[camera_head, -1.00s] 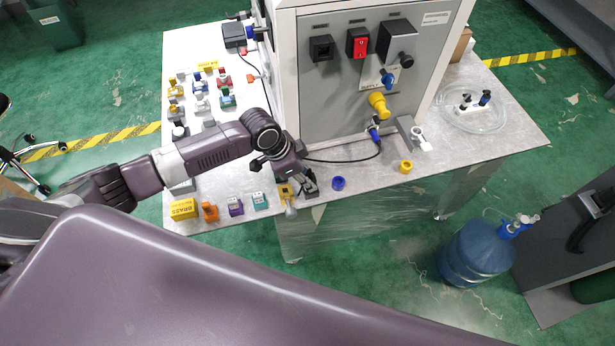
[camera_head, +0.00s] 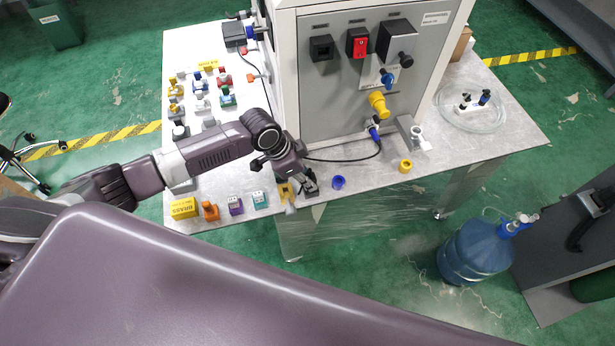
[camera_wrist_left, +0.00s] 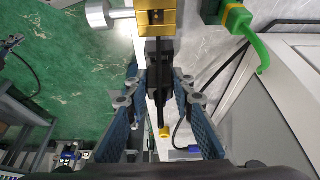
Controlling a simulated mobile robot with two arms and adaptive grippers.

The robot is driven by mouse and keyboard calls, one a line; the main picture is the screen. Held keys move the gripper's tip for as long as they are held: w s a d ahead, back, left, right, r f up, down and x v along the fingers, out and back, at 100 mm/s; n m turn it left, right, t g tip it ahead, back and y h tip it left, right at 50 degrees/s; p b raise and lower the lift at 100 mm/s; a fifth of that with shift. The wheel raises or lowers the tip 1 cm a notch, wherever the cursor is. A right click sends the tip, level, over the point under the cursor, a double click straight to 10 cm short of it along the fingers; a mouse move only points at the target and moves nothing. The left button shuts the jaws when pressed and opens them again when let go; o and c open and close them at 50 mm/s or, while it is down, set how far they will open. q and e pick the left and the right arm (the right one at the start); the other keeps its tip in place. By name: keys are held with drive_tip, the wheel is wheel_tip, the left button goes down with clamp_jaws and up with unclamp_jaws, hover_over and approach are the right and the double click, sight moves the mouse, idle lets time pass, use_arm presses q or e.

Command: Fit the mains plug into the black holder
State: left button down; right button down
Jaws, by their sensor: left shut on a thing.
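My left gripper (camera_head: 308,186) is low over the front edge of the table, and it also shows in the left wrist view (camera_wrist_left: 158,95). Its fingers are shut on a dark, narrow piece (camera_wrist_left: 159,72), which looks like the mains plug; its front end is close to a brass-yellow block (camera_wrist_left: 155,17) with a pale round knob. Whether they touch, I cannot tell. A black square-framed socket (camera_head: 321,47) on the grey machine panel may be the black holder; it is well above and apart from the gripper. My right gripper is not in view.
A black cable (camera_head: 345,160) runs along the table from the panel toward my gripper. A blue ring (camera_head: 338,182) and a yellow ring (camera_head: 405,166) lie near the front edge. Several small coloured fittings, including an orange one (camera_head: 210,211), stand to the left. The machine (camera_head: 365,80) blocks the back.

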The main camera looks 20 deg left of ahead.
use_arm(q)
drive_tip(key=shift+f+b, duration=0.4)
drive_tip(key=shift+f, duration=0.4)
drive_tip(key=c, duration=1.6)
unclamp_jaws()
drive_tip(key=shift+r, duration=0.15)
wheel_tip(320, 180, up, 3)
drive_tip(key=p, duration=0.3)
drive_tip(key=shift+r+p, duration=0.2)
drive_tip(key=shift+p, duration=0.2)
drive_tip(key=shift+f, duration=0.1)
